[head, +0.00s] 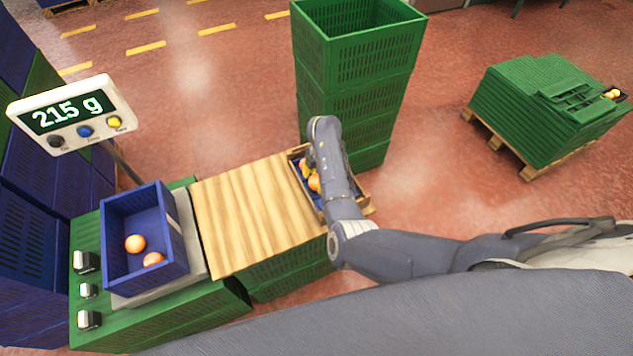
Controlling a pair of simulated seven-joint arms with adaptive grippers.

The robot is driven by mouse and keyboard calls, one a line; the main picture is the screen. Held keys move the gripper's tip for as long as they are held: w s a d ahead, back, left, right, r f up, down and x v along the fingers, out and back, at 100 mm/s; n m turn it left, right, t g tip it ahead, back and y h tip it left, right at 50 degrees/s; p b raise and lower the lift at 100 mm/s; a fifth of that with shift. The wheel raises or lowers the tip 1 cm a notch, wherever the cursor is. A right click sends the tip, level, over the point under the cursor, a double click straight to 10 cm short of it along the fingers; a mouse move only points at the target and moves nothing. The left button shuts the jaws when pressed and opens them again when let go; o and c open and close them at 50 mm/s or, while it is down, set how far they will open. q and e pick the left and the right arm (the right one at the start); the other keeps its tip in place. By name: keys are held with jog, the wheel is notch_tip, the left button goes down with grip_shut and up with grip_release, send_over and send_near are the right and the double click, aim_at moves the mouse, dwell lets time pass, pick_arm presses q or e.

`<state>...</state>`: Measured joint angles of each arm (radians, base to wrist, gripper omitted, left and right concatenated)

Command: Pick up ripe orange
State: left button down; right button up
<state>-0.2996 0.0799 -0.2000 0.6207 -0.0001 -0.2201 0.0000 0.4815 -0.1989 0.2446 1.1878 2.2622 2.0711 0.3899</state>
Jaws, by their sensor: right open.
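A small wooden crate (367,211) stands at the right end of the wooden board, with a blue inside. Oranges (314,184) show in it at the left side of my right arm; a yellower patch lies just above them. My right gripper (309,168) is over this crate, open, close to the fruit. My own arm hides much of the crate and most of the gripper, so contact with an orange cannot be told. A blue crate (181,238) on the scale at left holds two oranges (135,243), lying apart. My left gripper is not in view.
The scale display (61,113) reads 215 g. A bare wooden board (250,215) lies between scale and small crate. A tall green crate stack (355,105) stands right behind the small crate. Blue crates (35,215) line the left. Green crates (530,115) sit on a pallet at right.

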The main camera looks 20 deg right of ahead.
jog(key=shift+f, duration=0.15)
jog(key=c, duration=0.8)
jog(key=shift+c, duration=0.9)
